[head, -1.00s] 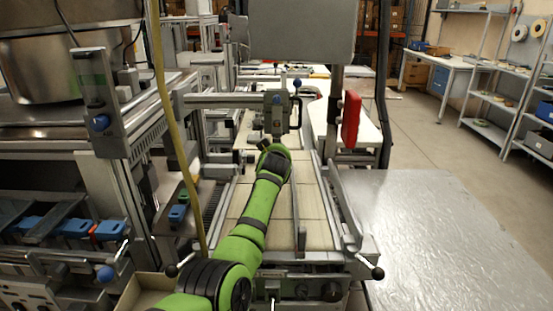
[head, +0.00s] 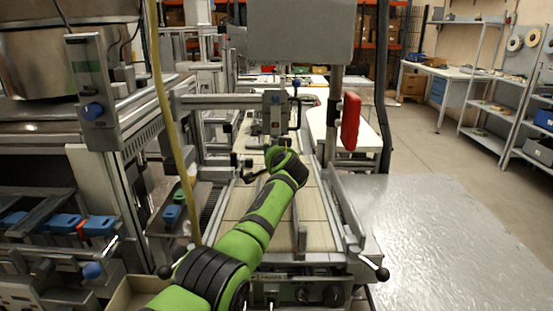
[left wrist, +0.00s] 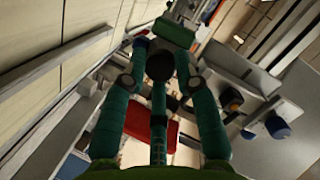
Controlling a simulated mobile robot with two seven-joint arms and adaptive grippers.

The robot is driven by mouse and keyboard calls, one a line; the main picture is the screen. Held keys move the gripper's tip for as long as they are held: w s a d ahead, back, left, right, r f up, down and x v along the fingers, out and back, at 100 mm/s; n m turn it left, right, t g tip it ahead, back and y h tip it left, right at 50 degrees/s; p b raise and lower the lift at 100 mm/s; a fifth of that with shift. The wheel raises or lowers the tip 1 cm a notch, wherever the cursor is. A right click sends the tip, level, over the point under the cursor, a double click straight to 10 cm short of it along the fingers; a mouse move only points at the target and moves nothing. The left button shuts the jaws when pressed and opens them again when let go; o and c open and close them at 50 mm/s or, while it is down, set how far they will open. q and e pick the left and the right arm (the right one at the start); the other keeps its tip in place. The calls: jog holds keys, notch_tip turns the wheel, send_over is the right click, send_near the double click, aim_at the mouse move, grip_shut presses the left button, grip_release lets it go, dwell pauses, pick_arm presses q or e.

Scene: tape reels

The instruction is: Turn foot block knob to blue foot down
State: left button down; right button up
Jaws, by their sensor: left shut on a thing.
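My left gripper (head: 258,173) reaches over the tape machine's bed at the end of the green arm in the head view. A green block (left wrist: 175,33) shows just beyond the fingertips. The knob's foot block and any blue foot are too small or hidden to tell apart, so its turn angle is unclear. My right gripper is not in view.
A metal head with a blue knob (head: 275,98) hangs from the crossbar (head: 215,101) behind the gripper. A red pad (head: 350,122) stands to the right. A yellow hose (head: 170,130) hangs at left. A bare metal tabletop (head: 440,230) lies at right.

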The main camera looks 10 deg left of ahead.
pick_arm(q)
jog(key=shift+r, duration=0.45)
jog(key=c, duration=1)
grip_release()
jog(key=shift+w+f, duration=0.1)
jog(key=shift+f, duration=0.1)
jog(key=v, duration=1.2)
